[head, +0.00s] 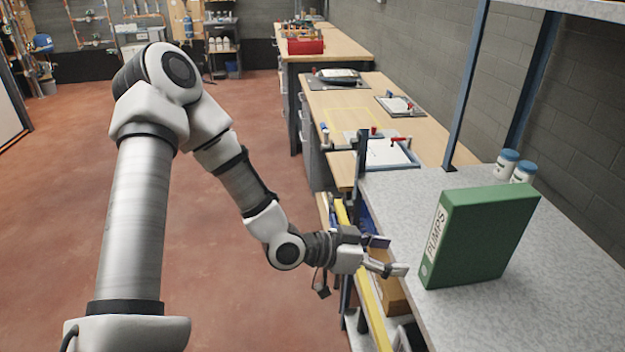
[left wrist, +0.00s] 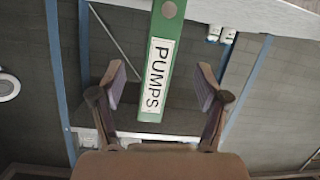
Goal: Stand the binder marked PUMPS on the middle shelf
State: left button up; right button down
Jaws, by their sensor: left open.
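The green binder marked PUMPS (head: 485,235) stands upright on a grey speckled shelf (head: 570,270), its labelled spine toward the shelf's left edge. My left gripper (head: 388,256) is open just left of the spine, apart from it, near the shelf edge. In the left wrist view the binder's spine (left wrist: 160,70) shows between the two open fingers (left wrist: 161,88), with clear space on both sides. My right gripper is not in view.
Two white bottles with blue lids (head: 512,166) stand behind the binder. Blue posts (head: 470,80) rise from the shelf. Wooden benches (head: 350,105) with trays and a red toolbox (head: 305,46) lie beyond. The red floor at left is clear.

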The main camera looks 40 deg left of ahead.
pick_arm(q)
jog(key=s+d+f+n+g+y, duration=0.1)
jog(key=s+f+n+g+y, duration=0.2)
jog(key=f, duration=0.6)
jog(key=s+f+g+y, duration=0.1)
jog(key=s+f+g, duration=0.3)
jog(key=f, duration=0.5)
jog(key=s+f+n+g+y, duration=0.1)
jog(key=s+f+g+y, duration=0.1)
jog(key=s+f, duration=0.3)
jog(key=s+a+f+n+g+y, duration=0.1)
jog(key=s+f, duration=0.5)
jog(key=s, duration=0.6)
jog(key=shift+s+a+f+n+g+y, duration=0.2)
jog(key=shift+s+n+g+y, duration=0.25)
jog(key=shift+g+y, duration=0.4)
jog(key=shift+w+d, duration=0.1)
jog(key=shift+w, duration=0.1)
